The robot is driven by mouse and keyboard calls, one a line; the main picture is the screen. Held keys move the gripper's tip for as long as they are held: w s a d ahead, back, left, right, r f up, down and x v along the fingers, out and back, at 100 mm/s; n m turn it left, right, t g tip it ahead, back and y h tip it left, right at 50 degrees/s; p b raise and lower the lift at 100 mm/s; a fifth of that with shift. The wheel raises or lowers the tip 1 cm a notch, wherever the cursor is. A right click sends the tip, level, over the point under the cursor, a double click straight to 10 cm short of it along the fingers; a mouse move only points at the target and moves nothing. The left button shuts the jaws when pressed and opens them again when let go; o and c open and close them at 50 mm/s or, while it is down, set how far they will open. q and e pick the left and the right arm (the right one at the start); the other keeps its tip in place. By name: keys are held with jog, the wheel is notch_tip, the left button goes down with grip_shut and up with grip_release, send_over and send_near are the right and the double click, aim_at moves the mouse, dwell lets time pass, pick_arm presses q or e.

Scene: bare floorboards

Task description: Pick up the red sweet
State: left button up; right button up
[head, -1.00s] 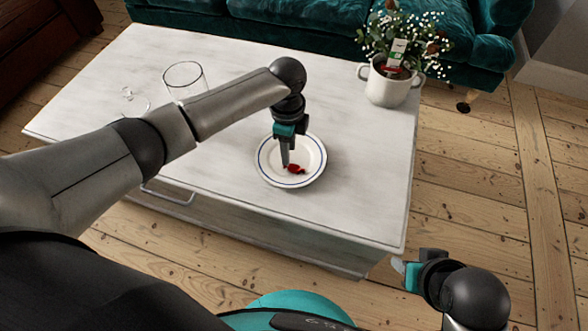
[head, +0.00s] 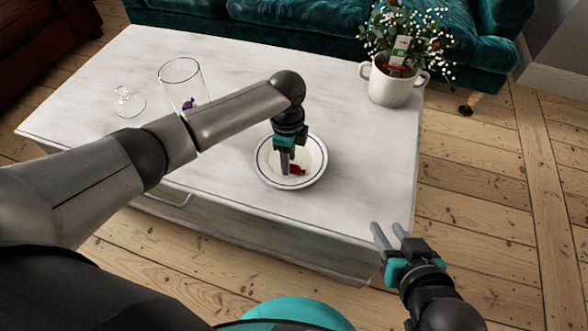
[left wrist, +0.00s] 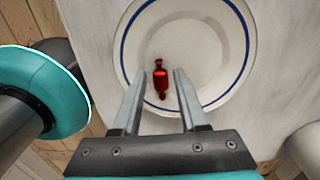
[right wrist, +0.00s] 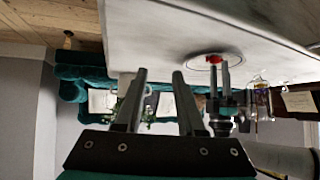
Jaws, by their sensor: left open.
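The red sweet (head: 297,169) lies on a white plate with a blue ring (head: 316,178) on the table. In the left wrist view the wrapped sweet (left wrist: 161,82) is between my open left fingers, with a gap on each side. My left gripper (head: 287,170) points down over the plate, and its fingers partly hide the sweet in the head view. It also shows in the left wrist view (left wrist: 158,95). My right gripper (head: 391,237) is open and empty, off the table's front right corner. The red sweet also shows in the right wrist view (right wrist: 214,59).
A clear glass (head: 180,78) with a purple item (head: 189,104) and a small glass piece (head: 128,102) stand at the table's left. A potted plant (head: 392,84) stands at the back right. The table's (head: 370,150) right side is clear.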

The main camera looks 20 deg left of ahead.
pick_arm(q)
jog(key=shift+f+b, duration=0.3)
jog(key=shift+f, duration=0.25)
grip_shut()
